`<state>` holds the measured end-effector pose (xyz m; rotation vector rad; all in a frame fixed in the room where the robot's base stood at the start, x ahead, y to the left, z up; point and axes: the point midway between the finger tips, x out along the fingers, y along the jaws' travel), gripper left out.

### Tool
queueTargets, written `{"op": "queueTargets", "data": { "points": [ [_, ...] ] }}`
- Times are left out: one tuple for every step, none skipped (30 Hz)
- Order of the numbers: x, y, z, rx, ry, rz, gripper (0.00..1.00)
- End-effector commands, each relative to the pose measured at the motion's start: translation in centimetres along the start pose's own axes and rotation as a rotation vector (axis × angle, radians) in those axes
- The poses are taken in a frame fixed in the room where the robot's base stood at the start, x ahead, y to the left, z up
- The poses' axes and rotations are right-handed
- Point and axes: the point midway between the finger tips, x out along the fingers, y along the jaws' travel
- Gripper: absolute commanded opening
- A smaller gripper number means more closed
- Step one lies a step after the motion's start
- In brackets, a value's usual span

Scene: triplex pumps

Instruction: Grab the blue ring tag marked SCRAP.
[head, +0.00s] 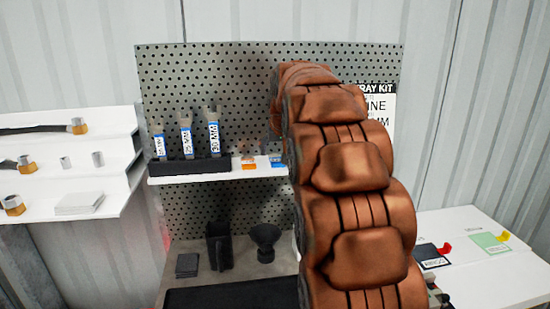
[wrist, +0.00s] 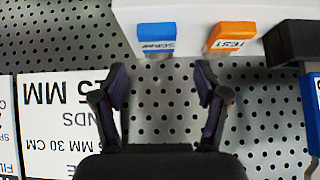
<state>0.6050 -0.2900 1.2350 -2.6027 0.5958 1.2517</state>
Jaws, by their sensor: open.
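The blue tag (wrist: 156,31) lies on the white shelf (wrist: 190,14) in the wrist view, its upside-down label reading like SCRAP. A pale ring part shows faintly at its near end. In the head view the blue tag (head: 276,159) is on the shelf, just left of my arm. My gripper (wrist: 161,76) is open and empty, its two fingers apart in front of the pegboard. The blue tag appears beyond the gap between the fingertips, with no visible contact. In the head view my arm hides the gripper.
An orange tag (wrist: 232,36) marked TEST sits beside the blue one. The perforated board (head: 230,80) rises behind. A black jug (head: 219,246) and funnel (head: 264,240) stand below.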

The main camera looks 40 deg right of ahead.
Motion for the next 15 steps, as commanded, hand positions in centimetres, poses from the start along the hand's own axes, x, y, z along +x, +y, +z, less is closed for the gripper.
{"op": "queueTargets", "data": {
  "points": [
    [0.3, 0.1, -0.1, 0.001, -0.003, 0.001, 0.73],
    [0.6, 0.1, -0.1, 0.001, -0.004, 0.001, 0.73],
    [1.1, 0.2, -0.1, 0.001, -0.007, 0.001, 0.73],
    [1.6, 0.2, -0.1, 0.001, -0.008, 0.0, 0.73],
    [2.0, 0.3, -0.1, 0.002, -0.009, 0.0, 0.73],
    [2.6, 0.3, -0.1, 0.002, -0.007, 0.0, 0.73],
    [3.1, 0.3, 0.0, 0.002, -0.007, -0.001, 0.73],
    [3.5, 0.3, 0.0, 0.002, -0.008, -0.001, 0.73],
    [4.0, 0.3, 0.1, 0.002, -0.009, -0.001, 0.73],
    [4.2, 0.3, 0.1, 0.002, -0.008, -0.001, 0.73],
    [4.4, 0.3, 0.1, 0.002, -0.008, -0.001, 0.73],
    [4.5, 0.3, 0.1, 0.002, -0.006, -0.001, 0.73],
    [4.5, 0.2, 0.1, 0.001, -0.005, -0.001, 0.73],
    [4.6, 0.2, 0.1, 0.001, -0.005, -0.001, 0.73],
    [4.5, 0.2, 0.1, 0.001, -0.004, -0.001, 0.73]
  ]
}}
